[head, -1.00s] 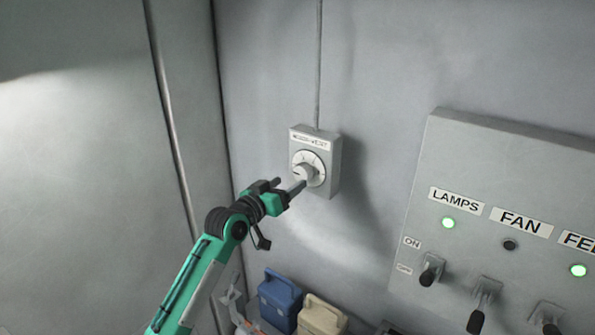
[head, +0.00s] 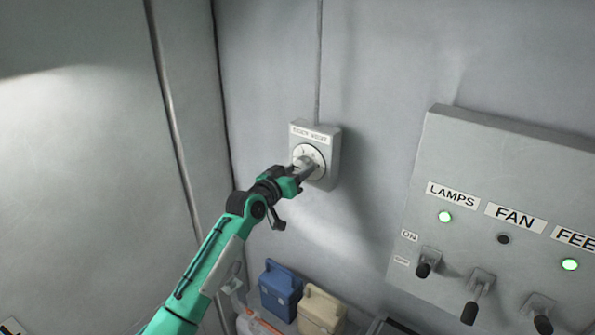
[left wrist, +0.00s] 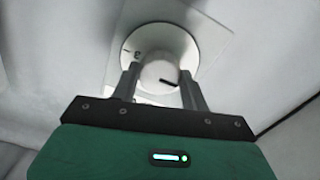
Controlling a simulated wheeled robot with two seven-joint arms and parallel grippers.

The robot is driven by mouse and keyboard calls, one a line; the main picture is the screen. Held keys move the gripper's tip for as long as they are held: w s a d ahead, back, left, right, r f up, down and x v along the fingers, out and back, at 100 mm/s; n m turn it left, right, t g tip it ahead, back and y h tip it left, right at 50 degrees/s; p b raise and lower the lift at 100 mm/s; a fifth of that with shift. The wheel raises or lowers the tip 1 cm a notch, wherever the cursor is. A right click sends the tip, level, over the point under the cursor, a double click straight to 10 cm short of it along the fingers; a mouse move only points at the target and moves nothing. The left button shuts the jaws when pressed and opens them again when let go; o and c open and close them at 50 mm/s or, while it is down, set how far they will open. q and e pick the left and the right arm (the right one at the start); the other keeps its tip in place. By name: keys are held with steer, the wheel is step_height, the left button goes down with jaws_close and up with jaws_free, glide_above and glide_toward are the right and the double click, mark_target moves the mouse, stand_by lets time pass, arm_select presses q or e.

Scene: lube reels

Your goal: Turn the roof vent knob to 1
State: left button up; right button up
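The roof vent knob (head: 301,163) is a pale round knob on a white dial (head: 313,152), set in a small grey wall box (head: 329,164) with a label above the dial. My left gripper (head: 303,170) is at the dial and covers part of the knob. In the left wrist view the knob (left wrist: 160,74) stands between the two fingertips of my left gripper (left wrist: 160,80), with a dark pointer mark at its lower right. I cannot tell whether the fingers touch its sides. Most dial markings are hidden or too small to read. My right gripper is not in view.
A switch panel (head: 470,160) with lamps and levers stands out from the wall at the right. A blue container (head: 280,289) and a beige container (head: 320,309) stand below. A conduit (head: 319,60) runs up from the box. The wall around the box is clear.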

arm_select(q)
steer(key=shift+c, duration=0.4)
steer(key=shift+f+m+b, duration=0.15)
steer(key=shift+m+b, duration=0.55)
steer(key=shift+b, duration=0.3)
steer(key=m+b, duration=0.2)
steer(key=shift+a+b, duration=0.1)
steer(key=shift+b, duration=0.2)
steer(key=m+b, duration=0.2)
steer(key=m, duration=0.1)
steer(key=m+b, duration=0.1)
steer(key=m, duration=0.1)
steer(key=shift+m, duration=1.7)
steer(key=shift+r, duration=0.2)
steer(key=o, duration=1)
